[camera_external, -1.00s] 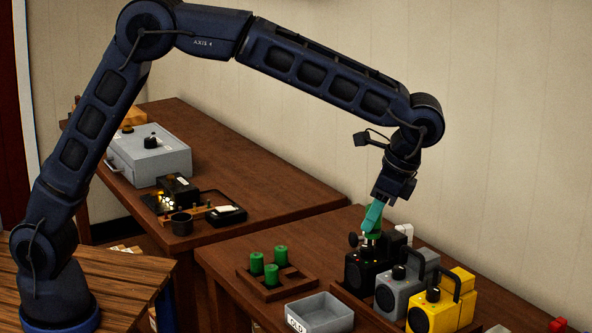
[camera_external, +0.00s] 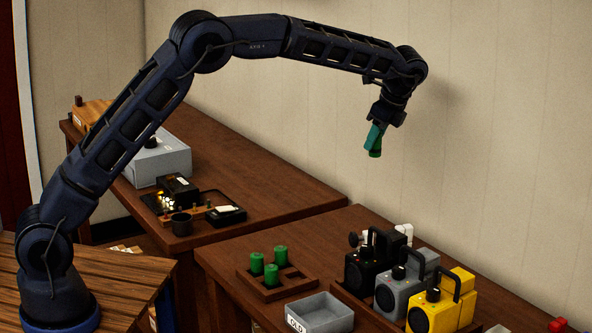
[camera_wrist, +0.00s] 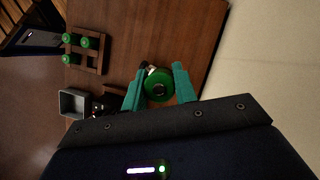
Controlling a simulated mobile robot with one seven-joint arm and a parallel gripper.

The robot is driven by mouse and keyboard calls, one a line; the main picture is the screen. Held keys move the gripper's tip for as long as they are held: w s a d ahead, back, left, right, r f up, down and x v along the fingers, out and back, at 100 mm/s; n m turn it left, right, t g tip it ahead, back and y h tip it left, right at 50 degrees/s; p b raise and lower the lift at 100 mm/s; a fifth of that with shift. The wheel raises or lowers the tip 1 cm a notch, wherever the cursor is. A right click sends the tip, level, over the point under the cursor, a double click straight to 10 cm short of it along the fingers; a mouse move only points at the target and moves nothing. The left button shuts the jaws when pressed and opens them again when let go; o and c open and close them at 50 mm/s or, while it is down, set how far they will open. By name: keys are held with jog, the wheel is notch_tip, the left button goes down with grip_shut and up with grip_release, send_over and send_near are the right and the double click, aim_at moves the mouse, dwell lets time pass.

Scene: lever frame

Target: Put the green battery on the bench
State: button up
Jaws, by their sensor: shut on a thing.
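My gripper (camera_external: 375,137) is shut on a green battery (camera_external: 375,152) and holds it in the air, high above the bench (camera_external: 335,232). In the wrist view the round green end of the battery (camera_wrist: 158,86) sits between the two teal fingers of my gripper (camera_wrist: 157,88). More green batteries (camera_external: 271,274) stand upright in a wooden holder (camera_external: 300,288) on the bench; they also show in the wrist view (camera_wrist: 86,42). The battery's far end is hidden in the wrist view.
A grey tray (camera_external: 330,312) stands at the bench front. A black radio (camera_external: 366,270), a grey radio (camera_external: 400,292) and a yellow radio (camera_external: 440,312) stand right of it. A second table (camera_external: 270,185) carries a grey box (camera_external: 165,160). The bench behind the holder is clear.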

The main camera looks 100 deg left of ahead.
jog(key=s+a+m+y, duration=0.1)
jog(key=s+a, duration=1.2)
jog(key=a, duration=0.3)
jog(key=s+a+m, duration=0.2)
jog(key=s+a, duration=1.1)
jog(key=a, duration=0.3)
jog(key=s+a+m, duration=0.1)
jog(key=s+a, duration=0.5)
jog(key=s, duration=0.7)
jog(key=s+a+t, duration=0.1)
jog(key=s+a, duration=0.4)
jog(key=s, duration=0.9)
jog(key=s+a+m, duration=0.1)
jog(key=s+a, duration=0.5)
jog(key=s, duration=0.7)
jog(key=shift+y, duration=0.4)
jog(key=shift+s+d+f, duration=0.1)
jog(key=shift+f, duration=12.3)
jog(key=o, duration=0.9)
jog(key=shift+f, duration=0.15)
jog(key=shift+o, duration=0.6)
